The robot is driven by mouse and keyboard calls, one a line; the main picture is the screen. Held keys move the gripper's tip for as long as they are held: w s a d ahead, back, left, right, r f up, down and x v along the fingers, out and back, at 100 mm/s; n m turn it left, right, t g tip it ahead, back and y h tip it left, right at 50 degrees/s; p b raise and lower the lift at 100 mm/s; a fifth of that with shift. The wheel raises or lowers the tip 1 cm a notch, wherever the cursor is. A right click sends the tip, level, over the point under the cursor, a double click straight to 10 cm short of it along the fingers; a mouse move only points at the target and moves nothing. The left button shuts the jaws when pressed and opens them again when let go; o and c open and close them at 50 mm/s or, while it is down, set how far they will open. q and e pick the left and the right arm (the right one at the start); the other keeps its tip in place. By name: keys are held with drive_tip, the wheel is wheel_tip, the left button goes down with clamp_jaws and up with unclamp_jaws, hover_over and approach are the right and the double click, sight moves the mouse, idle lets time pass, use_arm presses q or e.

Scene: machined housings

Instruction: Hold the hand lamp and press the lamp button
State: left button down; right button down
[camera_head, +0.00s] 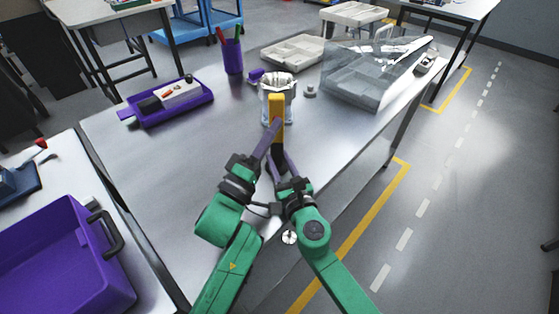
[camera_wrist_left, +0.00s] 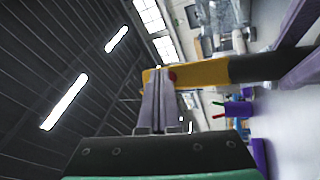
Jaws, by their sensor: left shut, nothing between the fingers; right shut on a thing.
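The hand lamp (camera_head: 276,106) is upright above the table, with a yellow upper part and a dark lower handle. In the left wrist view the lamp (camera_wrist_left: 205,73) lies across the picture, and a red button (camera_wrist_left: 171,76) shows on its yellow part. My right gripper (camera_head: 278,157) is shut on the dark handle; its purple fingers also show in the left wrist view (camera_wrist_left: 298,62). My left gripper (camera_head: 275,124) is shut and empty, its tips at the yellow part. In the left wrist view its tips (camera_wrist_left: 159,72) overlap the lamp beside the button; contact is unclear.
A purple cup with pens (camera_head: 233,57), a purple tray (camera_head: 190,108), a clear box (camera_head: 360,82) and a beige tray (camera_head: 293,52) are on the table. The table's left and front areas (camera_head: 165,165) are clear.

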idle(0.4)
use_arm(q)
drive_tip(key=shift+s, duration=0.5)
drive_tip(key=s, duration=0.6)
use_arm(e)
drive_tip(key=shift+c, duration=2.1)
unclamp_jaws()
